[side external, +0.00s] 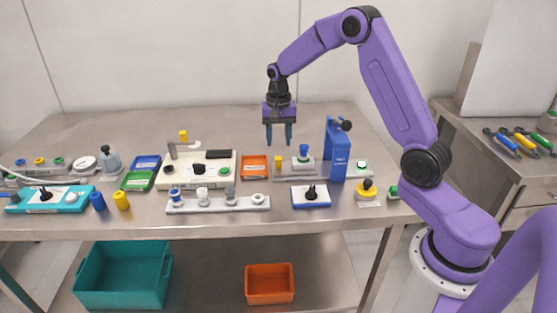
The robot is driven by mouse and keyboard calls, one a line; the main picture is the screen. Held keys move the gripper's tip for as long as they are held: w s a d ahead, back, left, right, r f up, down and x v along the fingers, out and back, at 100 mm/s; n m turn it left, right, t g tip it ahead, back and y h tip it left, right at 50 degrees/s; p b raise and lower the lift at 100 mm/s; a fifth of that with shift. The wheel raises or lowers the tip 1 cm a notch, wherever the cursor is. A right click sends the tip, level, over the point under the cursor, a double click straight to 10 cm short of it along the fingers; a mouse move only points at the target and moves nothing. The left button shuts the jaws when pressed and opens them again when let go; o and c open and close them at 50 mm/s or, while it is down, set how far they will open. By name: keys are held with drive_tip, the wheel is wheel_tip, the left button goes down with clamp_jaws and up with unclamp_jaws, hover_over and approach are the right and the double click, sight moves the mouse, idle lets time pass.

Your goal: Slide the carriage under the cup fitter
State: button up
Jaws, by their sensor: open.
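The cup fitter looks to be the upright blue stand (338,155) with a black knob on top, at the right of the bench. Left of it, a grey rail (285,172) runs along the bench. A small carriage (303,163) sits on this rail, with a blue-and-white part on it. The carriage is left of the stand and apart from its column. My gripper (278,141) hangs pointing down, open and empty, above and a little left of the carriage. Its height over the bench is hard to judge.
An orange tray (254,168) lies left of the rail. A blue-edged plate with a black knob (311,195) is in front. A white strip holding several cups (218,203) lies front left. A yellow-knobbed part (367,192) stands at right. The back of the bench is clear.

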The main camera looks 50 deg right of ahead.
sight(278, 159)
wheel_tip(278, 159, down, 8)
drive_tip(key=shift+f, duration=0.1)
idle(0.4)
